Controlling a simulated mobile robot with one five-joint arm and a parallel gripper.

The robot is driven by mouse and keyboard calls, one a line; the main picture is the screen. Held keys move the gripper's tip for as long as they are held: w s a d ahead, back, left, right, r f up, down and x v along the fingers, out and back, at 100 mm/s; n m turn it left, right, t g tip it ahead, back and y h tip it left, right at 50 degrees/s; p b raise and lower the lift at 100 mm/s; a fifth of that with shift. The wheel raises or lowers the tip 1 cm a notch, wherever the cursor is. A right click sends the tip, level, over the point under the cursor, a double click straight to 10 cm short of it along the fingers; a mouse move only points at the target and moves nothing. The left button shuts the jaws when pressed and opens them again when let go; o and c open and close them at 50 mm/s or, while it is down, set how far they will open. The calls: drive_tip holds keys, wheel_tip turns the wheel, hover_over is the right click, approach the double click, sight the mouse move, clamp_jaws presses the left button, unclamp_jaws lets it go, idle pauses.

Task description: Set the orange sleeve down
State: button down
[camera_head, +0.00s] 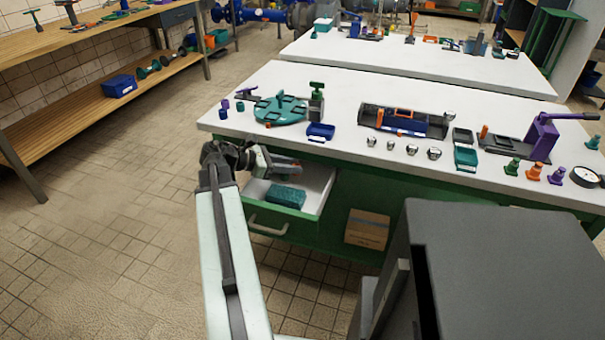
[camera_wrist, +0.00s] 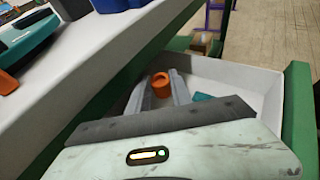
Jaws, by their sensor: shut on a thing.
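The orange sleeve (camera_wrist: 161,86) is a small ring-like piece, seen in the wrist view between the tips of my two pale fingers. My gripper (camera_head: 288,162) is shut on it. In the head view only a little orange shows at the fingertips. My gripper is over the open drawer (camera_head: 257,209) of the green bench, inside its walls as seen from above. The gap between the sleeve and the drawer floor cannot be judged. The drawer's white inner wall (camera_wrist: 232,68) shows behind the sleeve in the wrist view.
A teal block (camera_head: 285,196) lies in the drawer, close to my gripper. A cardboard box (camera_head: 367,229) is under the bench.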

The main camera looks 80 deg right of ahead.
drive_tip(key=s+f+b, duration=0.1)
drive_tip(key=s+d+f, duration=0.1)
drive_tip(key=s+f+b, duration=0.1)
drive_tip(key=shift+s+d+b, duration=0.15)
drive_tip(key=shift+d+b, duration=0.15)
drive_tip(key=shift+b, duration=0.05)
drive_tip(key=shift+r, duration=0.2)
drive_tip(key=shift+f+b, duration=0.45)
drive_tip(key=shift+f, duration=0.2)
drive_tip(key=c, duration=1.2)
unclamp_jaws()
drive_tip(key=shift+o, duration=0.2)
